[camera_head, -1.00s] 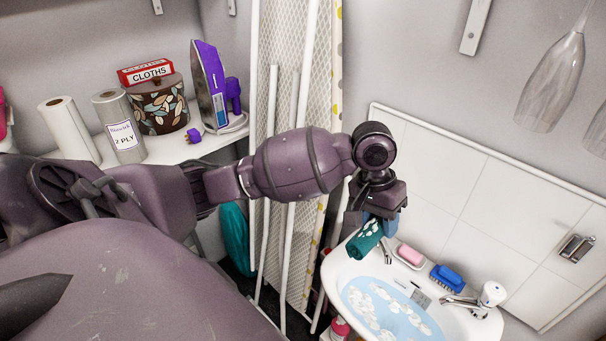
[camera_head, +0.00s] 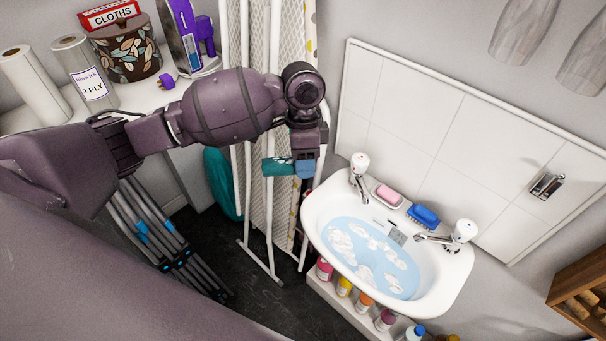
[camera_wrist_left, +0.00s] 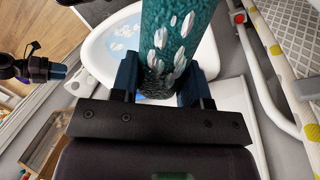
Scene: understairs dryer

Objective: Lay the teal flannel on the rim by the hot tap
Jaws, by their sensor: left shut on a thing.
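My left gripper (camera_head: 305,168) is shut on the teal flannel (camera_head: 277,167), a rolled cloth with white petal marks. It holds the flannel in the air, left of the white basin (camera_head: 312,215) in the head view. In the left wrist view the flannel (camera_wrist_left: 172,40) stands between the blue fingers, with the basin (camera_wrist_left: 97,50) behind it. The basin has a left tap (camera_head: 359,172) and a right tap (camera_head: 455,235); their hot or cold marks are too small to read surely. My right gripper seems to show at the wrist view's left edge (camera_wrist_left: 35,68), its jaws unclear.
Pink soap (camera_head: 388,194) and a blue brush (camera_head: 423,215) lie on the back rim between the taps. Foamy water fills the bowl. Several bottles (camera_head: 365,302) stand below. An ironing board (camera_head: 285,60) and white poles stand behind my left gripper.

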